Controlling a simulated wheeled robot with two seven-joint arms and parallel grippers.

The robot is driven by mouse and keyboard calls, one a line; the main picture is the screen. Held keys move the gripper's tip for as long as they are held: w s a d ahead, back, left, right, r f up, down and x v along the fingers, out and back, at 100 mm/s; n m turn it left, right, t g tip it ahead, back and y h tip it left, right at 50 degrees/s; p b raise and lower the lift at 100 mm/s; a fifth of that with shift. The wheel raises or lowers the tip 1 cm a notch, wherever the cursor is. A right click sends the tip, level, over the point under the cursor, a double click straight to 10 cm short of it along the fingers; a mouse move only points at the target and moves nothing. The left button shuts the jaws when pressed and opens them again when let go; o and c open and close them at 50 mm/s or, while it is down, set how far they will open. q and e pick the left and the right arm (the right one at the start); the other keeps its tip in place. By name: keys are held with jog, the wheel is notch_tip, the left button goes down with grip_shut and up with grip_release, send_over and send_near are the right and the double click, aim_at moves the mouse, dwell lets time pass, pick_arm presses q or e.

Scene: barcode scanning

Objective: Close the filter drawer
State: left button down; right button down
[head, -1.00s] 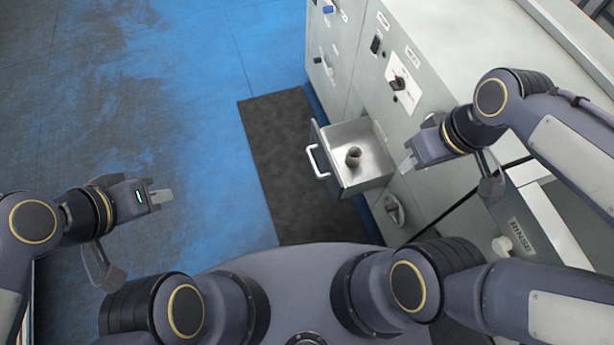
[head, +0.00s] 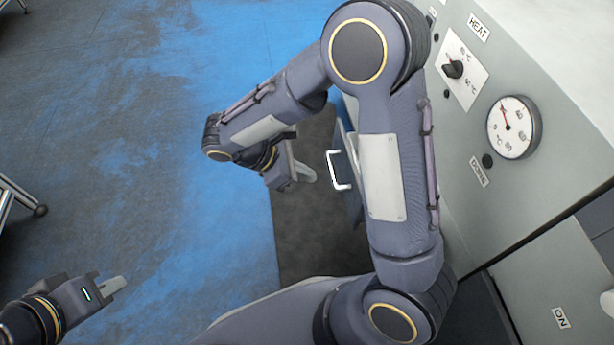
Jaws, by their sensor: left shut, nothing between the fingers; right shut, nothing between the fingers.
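The filter drawer (head: 349,188) juts out from the cabinet over the dark mat in the head view. Its front panel and white bar handle (head: 335,170) face left. My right arm crosses over the drawer and hides most of its inside. My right gripper (head: 309,174) is shut and empty, in front of the drawer, a short way left of the handle, with its fingers pointing toward it. I see a small gap and no contact. My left gripper (head: 115,286) is shut and empty at the lower left, far from the drawer.
The grey cabinet (head: 545,205) fills the right side, with a HEAT knob (head: 454,69) and a round gauge (head: 514,127). A dark mat (head: 300,225) lies below the drawer. A wheeled metal leg (head: 22,196) stands at the far left.

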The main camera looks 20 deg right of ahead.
aim_at(356, 187)
jog(key=b+x, duration=0.1)
jog(key=x, duration=0.2)
jog(key=d+r+b+x, duration=0.1)
jog(key=b+x, duration=0.1)
jog(key=x, duration=0.2)
jog(key=b+x, duration=0.1)
jog(key=x, duration=0.3)
jog(key=shift+s+d+r+b, duration=0.25)
jog(key=shift+d+r+b, duration=0.05)
jog(key=shift+r+b, duration=0.1)
jog(key=shift+s+d+r, duration=0.1)
jog(key=shift+d, duration=0.1)
jog(key=s+d+p, duration=0.3)
jog(key=s+d, duration=0.1)
jog(key=d, duration=1.4)
jog(key=shift+s+d, duration=0.25)
jog(key=shift+d, duration=0.1)
jog(key=shift+a, duration=0.1)
